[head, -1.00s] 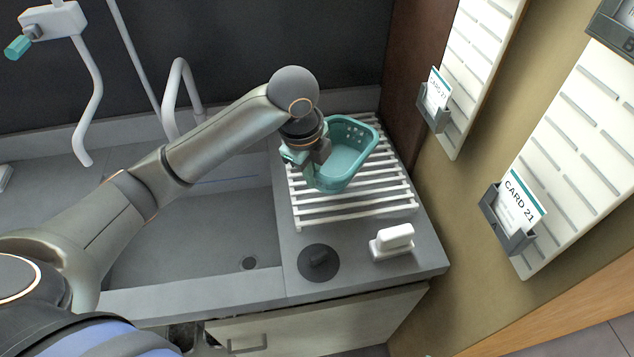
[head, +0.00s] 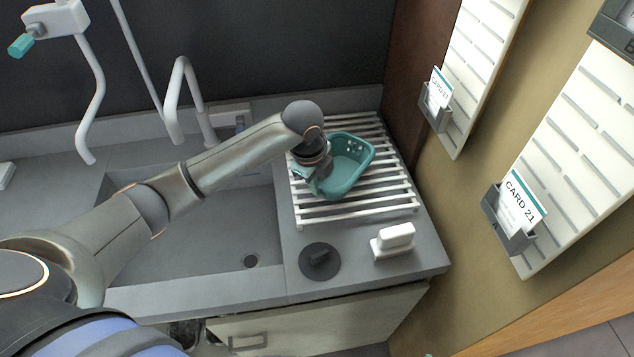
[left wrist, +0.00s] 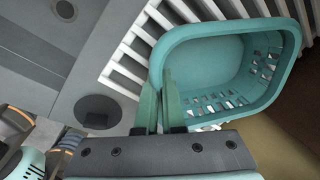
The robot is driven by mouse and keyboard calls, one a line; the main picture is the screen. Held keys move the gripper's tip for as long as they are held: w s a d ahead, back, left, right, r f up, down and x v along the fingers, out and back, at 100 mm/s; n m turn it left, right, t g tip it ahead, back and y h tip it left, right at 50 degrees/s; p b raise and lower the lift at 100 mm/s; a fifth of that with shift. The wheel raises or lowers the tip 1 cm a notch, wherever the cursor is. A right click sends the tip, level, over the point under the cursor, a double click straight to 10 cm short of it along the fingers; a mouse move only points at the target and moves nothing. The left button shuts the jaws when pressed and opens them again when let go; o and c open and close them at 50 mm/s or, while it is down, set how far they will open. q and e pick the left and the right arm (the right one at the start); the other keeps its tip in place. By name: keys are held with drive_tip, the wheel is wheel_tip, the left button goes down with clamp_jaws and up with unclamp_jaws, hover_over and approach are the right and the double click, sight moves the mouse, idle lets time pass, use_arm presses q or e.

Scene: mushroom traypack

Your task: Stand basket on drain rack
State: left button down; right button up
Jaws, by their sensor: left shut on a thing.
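The teal basket (head: 352,160) is at the white slatted drain rack (head: 390,190), on the counter right of the sink. Its open top faces up, and it looks roughly level. My left gripper (head: 318,180) is shut on the basket's near-left wall. In the left wrist view the two fingers (left wrist: 164,105) close on the rim of the basket (left wrist: 215,60), with rack slats (left wrist: 140,45) behind it. I cannot tell whether the basket's underside touches the slats. My right gripper is not in view.
A round black knob plate (head: 319,261) and a white brush-like block (head: 393,241) sit on the counter in front of the rack. The sink basin (head: 215,235) lies left, with a curved tap (head: 180,100) behind. A wall with card holders (head: 508,219) stands to the right.

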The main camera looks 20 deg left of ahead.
use_arm(q)
drive_tip(key=c, duration=1)
unclamp_jaws()
drive_tip(key=shift+f, duration=0.1)
drive_tip(key=shift+c, duration=0.2)
wheel_tip(320, 180, up, 12)
drive_tip(key=s, duration=0.2)
drive_tip(key=shift+s+a, duration=0.2)
